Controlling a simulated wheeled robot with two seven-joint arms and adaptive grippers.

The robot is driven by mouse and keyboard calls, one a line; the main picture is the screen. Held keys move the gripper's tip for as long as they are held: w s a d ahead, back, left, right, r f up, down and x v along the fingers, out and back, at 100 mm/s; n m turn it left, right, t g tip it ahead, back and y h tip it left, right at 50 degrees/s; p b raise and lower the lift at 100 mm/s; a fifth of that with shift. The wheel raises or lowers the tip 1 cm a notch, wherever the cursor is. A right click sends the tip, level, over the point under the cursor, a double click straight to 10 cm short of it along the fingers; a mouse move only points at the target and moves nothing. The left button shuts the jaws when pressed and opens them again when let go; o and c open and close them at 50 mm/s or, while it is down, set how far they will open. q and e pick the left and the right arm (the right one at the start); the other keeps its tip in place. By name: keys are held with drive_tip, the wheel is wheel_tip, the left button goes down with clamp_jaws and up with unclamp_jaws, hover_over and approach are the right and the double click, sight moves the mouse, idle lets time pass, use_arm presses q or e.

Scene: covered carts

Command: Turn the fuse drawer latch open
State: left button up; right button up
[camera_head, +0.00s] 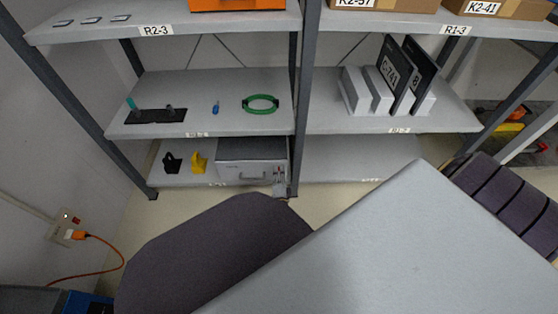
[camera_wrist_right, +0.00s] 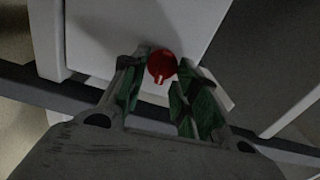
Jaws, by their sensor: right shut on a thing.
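In the right wrist view, a round red latch knob (camera_wrist_right: 161,64) sits at the lower edge of a pale panel (camera_wrist_right: 135,25). A small pale mark on the knob points down in the picture. My right gripper (camera_wrist_right: 162,69) has its green-padded fingers on either side of the knob and is shut on it. The knob's sides are partly hidden by the fingertips. I cannot make out the knob or the right fingertips in the head view. My left gripper is not in view.
In the head view, a large pale grey surface (camera_head: 400,260) fills the lower right. Behind it stand grey shelves (camera_head: 215,85) with a green ring (camera_head: 261,104), dark labelled plates (camera_head: 405,75) and a grey box with a handle (camera_head: 250,160). An orange cable (camera_head: 110,270) hangs from a wall socket at left.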

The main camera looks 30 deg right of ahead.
drive_tip(key=shift+f, duration=0.1)
drive_tip(key=o, duration=0.9)
drive_tip(key=shift+s+a, duration=0.1)
drive_tip(key=shift+s, duration=0.1)
drive_tip(key=v, duration=0.7)
drive_tip(key=shift+s, duration=0.1)
idle(0.5)
